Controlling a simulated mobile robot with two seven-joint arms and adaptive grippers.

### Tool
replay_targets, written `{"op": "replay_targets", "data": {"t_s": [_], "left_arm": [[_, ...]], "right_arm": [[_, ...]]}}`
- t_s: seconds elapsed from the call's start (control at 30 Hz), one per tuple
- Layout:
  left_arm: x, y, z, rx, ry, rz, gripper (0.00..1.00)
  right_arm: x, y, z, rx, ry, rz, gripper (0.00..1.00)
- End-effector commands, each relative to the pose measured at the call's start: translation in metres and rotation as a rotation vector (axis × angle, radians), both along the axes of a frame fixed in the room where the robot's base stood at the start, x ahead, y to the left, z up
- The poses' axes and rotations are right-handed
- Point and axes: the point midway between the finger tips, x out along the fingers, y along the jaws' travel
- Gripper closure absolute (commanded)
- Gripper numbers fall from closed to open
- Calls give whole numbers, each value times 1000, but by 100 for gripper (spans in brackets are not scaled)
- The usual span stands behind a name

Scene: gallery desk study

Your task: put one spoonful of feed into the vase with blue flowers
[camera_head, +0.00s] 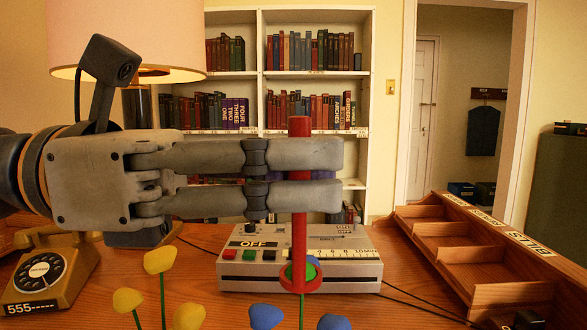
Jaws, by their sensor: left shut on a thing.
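My left gripper (318,175) comes in from the left and is shut on the handle of a red spoon (299,235). The spoon hangs upright with its round bowl low, in front of the grey desk machine. Green shows in the bowl; I cannot tell whether it is feed or part of a flower. Blue flowers (266,316) stand at the bottom middle, one of them right by the spoon bowl. Their vase is below the picture edge. Yellow flowers (160,261) stand at the lower left, their vase also out of view. My right gripper is not in view.
A grey machine (340,268) with coloured buttons sits on the wooden desk behind the spoon. A yellow dial telephone (47,278) stands at left, under a large lamp (125,30). A wooden sorter (452,247) with compartments lines the right side. Cables cross the desk.

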Motion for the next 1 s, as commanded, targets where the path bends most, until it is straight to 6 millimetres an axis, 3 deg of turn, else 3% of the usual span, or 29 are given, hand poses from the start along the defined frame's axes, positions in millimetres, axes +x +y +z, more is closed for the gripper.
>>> {"op": "replay_targets", "data": {"t_s": [0.1,0.47,0.73,1.0], "left_arm": [[1,0,-11,0,4,0,100],[0,0,-8,-1,-3,2,100],[14,4,-1,-37,180,5,100],[23,6,-8,-51,264,3,100]], "right_arm": [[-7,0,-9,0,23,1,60],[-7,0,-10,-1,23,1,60],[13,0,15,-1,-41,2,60],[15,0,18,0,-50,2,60]]}}
